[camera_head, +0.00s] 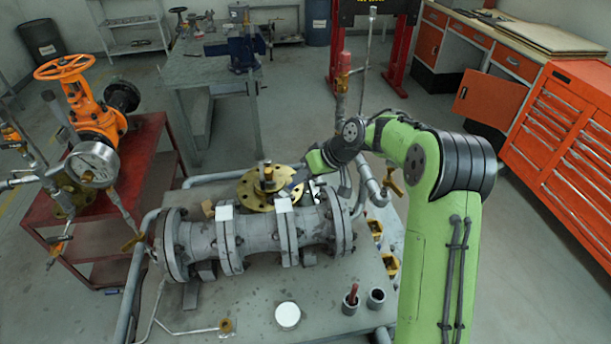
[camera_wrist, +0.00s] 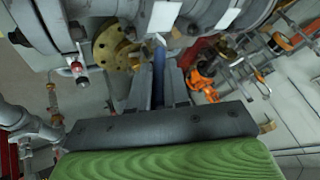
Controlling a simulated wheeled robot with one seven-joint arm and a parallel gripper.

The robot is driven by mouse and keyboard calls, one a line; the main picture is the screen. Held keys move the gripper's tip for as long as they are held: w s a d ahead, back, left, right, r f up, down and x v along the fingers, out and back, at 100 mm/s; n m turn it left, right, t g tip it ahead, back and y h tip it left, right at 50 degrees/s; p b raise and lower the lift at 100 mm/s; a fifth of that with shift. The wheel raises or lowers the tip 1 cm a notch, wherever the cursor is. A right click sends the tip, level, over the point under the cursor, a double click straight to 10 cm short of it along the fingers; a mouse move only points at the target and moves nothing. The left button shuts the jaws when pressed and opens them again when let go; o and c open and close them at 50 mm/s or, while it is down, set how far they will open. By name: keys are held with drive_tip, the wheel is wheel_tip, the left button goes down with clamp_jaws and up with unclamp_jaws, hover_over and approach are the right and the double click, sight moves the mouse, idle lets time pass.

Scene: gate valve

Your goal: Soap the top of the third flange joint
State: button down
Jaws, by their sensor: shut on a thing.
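The grey flanged pipe (camera_head: 260,237) lies across the bench with several bolted flange joints along it. The third joint from the left (camera_head: 289,238) has a white tag (camera_head: 284,205) at its top; the joint to its left has another white tag (camera_head: 225,212). My gripper (camera_head: 298,188) is behind the third joint's top, close to its tag. In the wrist view, my gripper (camera_wrist: 158,88) is shut on a blue-handled tool, seemingly a brush (camera_wrist: 158,62). Its pale tip lies near a white tag (camera_wrist: 165,15); I cannot tell whether it touches. The brush is not clear in the head view.
A brass flanged fitting (camera_head: 262,190) stands behind the pipe, close to my gripper. A white round lid (camera_head: 288,316), a cup with a red-handled tool (camera_head: 351,302) and another cup (camera_head: 376,299) are in front. An orange valve (camera_head: 90,105) stands on a red cart at left.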

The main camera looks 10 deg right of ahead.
drive_tip(key=shift+r+p, duration=2.4)
drive_tip(key=shift+r, duration=0.6)
drive_tip(key=shift+r, duration=0.1)
wheel_tip(320, 180, up, 3)
drive_tip(key=p, duration=0.2)
drive_tip(key=shift+p, duration=0.3)
